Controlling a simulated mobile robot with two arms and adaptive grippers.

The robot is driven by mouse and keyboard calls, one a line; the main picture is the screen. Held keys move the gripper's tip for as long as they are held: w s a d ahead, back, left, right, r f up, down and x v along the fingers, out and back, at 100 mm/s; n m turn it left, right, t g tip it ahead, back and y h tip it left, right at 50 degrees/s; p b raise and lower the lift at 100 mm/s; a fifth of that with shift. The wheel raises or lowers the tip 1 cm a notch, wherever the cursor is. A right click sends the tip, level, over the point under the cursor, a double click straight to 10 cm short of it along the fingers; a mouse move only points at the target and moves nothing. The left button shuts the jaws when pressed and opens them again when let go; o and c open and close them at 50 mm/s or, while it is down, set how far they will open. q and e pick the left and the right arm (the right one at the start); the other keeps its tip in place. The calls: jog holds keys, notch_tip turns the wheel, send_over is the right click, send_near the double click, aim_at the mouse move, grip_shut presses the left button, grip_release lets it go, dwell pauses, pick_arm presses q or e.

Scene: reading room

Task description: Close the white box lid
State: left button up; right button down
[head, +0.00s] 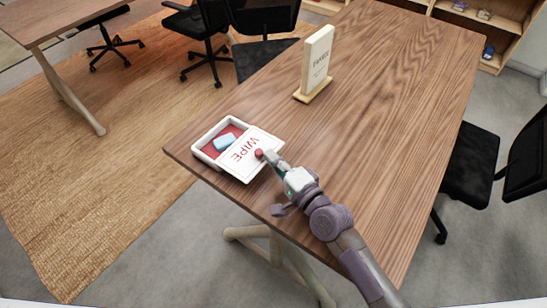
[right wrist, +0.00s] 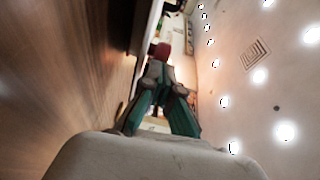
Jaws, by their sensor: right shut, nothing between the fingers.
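The white box (head: 197,149) sits near the front left edge of the table, with a red inside and a light blue item (head: 224,143) in its open left part. Its white lid (head: 236,167), marked WIPE in red, lies flat and offset to the right, covering only part of the box. A red knob (head: 259,154) is at the lid's right side. My right gripper (head: 268,157) is shut and empty, its fingertips right at the knob. In the right wrist view the knob (right wrist: 161,50) is just beyond the fingertips (right wrist: 158,68); contact is unclear. My left gripper is out of view.
The wooden table (head: 390,100) is mostly clear. A cream upright sign (head: 317,62) on a wooden base stands farther back. Black chairs (head: 474,165) stand at the right and behind the table. A shelf (head: 500,35) is at the back right.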

aim_at(243, 146)
jog(key=w+a, duration=0.4)
jog(key=a, duration=0.1)
jog(key=w+a, duration=0.2)
jog(key=a, duration=0.1)
jog(key=shift+s, duration=0.1)
